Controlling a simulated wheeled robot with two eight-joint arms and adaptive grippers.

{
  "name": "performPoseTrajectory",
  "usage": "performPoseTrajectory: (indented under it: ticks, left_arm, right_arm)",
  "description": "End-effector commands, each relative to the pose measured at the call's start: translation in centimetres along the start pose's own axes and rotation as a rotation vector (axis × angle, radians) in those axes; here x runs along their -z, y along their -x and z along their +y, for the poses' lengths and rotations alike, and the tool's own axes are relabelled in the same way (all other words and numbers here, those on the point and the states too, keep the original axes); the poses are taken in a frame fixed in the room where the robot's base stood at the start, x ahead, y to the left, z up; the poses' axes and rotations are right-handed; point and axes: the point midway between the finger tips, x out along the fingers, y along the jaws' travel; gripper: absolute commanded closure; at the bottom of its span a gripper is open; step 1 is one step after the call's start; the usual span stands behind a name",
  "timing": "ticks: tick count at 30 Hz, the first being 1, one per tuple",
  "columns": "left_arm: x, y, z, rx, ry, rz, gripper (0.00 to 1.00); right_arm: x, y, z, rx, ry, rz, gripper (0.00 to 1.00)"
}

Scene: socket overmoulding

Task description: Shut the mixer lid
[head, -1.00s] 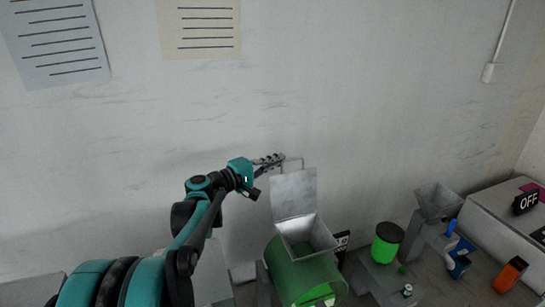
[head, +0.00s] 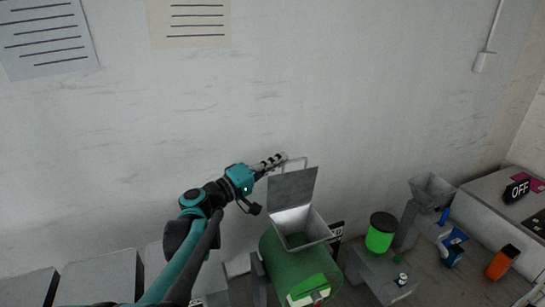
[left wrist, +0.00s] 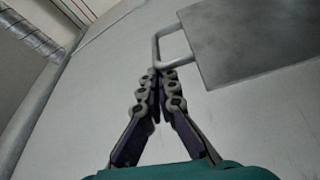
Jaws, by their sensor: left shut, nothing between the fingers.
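The mixer is a green drum (head: 300,268) with a grey square hopper (head: 304,228) on top. Its grey lid (head: 292,187) stands raised at the back of the open hopper, tilted. A thin looped handle (head: 305,160) sits at the lid's top edge. My left gripper (head: 283,157) is shut and empty at the handle's left side. In the left wrist view, the shut fingertips (left wrist: 158,74) are right by the handle (left wrist: 172,47), with the lid plate (left wrist: 250,40) to the right. Whether they touch it is not clear. My right gripper is out of view.
The wall is close behind the lid.

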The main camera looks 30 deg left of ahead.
Motion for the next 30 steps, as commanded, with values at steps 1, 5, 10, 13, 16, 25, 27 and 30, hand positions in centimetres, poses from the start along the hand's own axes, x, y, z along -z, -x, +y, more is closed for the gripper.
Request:
performPoseTrajectory:
  ticks: [1,5,10,13,16,25,27,30]
  left_arm:
    - [-1.1,0.4,-0.1,-0.015,-0.041,-0.002,1.0]
    - [-3.4,1.2,0.2,-0.056,-0.157,-0.001,1.0]
    - [-6.2,2.1,0.1,-0.105,-0.298,-0.002,1.0]
    - [-7.6,2.6,0.0,-0.13,-0.372,-0.001,1.0]
    - [-8.8,3.0,-0.2,-0.152,-0.435,0.0,1.0]
    - [-11.1,3.8,-0.8,-0.159,-0.461,-0.001,1.0]
    - [-11.3,3.9,-0.9,-0.159,-0.46,-0.001,1.0]
    - [-11.5,4.0,-1.0,-0.159,-0.46,-0.001,1.0]
  right_arm:
    - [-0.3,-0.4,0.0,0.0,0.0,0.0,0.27]
    - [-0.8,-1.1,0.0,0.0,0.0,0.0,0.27]
    - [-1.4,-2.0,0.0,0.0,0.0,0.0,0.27]
    - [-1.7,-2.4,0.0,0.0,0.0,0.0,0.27]
    - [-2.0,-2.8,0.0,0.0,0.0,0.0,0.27]
    - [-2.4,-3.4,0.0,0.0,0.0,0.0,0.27]
    - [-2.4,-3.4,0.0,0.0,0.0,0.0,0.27]
    - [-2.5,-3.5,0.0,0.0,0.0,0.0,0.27]
